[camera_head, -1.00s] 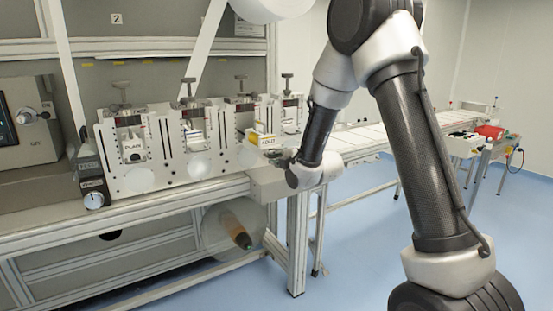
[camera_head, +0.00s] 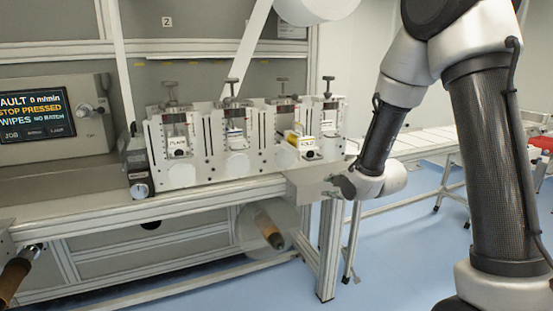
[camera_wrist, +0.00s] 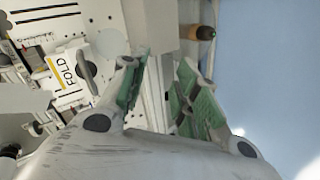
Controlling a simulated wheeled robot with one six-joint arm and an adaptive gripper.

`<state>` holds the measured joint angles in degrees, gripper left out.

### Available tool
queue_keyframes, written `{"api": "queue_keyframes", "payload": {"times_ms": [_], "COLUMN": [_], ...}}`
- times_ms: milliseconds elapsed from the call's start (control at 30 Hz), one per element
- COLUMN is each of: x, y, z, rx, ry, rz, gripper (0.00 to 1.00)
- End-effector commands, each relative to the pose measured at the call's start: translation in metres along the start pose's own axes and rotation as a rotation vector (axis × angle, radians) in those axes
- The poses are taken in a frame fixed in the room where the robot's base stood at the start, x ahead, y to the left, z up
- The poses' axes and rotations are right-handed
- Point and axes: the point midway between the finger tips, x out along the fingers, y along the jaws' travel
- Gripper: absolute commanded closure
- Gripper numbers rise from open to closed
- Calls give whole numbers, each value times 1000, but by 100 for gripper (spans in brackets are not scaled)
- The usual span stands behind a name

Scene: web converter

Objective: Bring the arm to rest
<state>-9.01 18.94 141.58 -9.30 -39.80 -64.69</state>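My arm (camera_head: 497,150) comes down from the upper right and is bent, with its wrist low in front of the machine's right end. My gripper (camera_head: 332,187) is small in the head view, beside the pale end block of the bench. In the wrist view my gripper (camera_wrist: 157,65) shows two fingers with green pads standing apart. Nothing is visible between them. The unit marked FOLD (camera_wrist: 68,72) lies to the left of the fingers there, apart from them. In the head view the FOLD unit (camera_head: 304,143) has a yellow edge and sits behind and left of my gripper.
A row of units, one marked PLAIN (camera_head: 178,147), stands on the bench (camera_head: 90,222). A screen (camera_head: 34,113) reads fault, stop pressed. A roll (camera_head: 268,228) hangs below. A conveyor (camera_head: 430,140) runs behind my arm. Blue floor (camera_head: 400,270) is open at lower right.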

Motion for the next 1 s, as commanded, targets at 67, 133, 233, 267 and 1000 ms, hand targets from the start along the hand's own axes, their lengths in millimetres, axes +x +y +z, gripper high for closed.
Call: {"api": "queue_keyframes", "payload": {"times_ms": [67,133,233,267,1000], "x": [-12,-40,-97,-117,-389], "y": [-41,-63,-81,-84,-59], "z": [22,37,52,54,35], "rx": [194,382,639,714,1362], "ry": [-117,-244,-440,-500,-695], "rz": [-175,-293,-404,-427,-234], "gripper": [69,69,69,69,69]}}
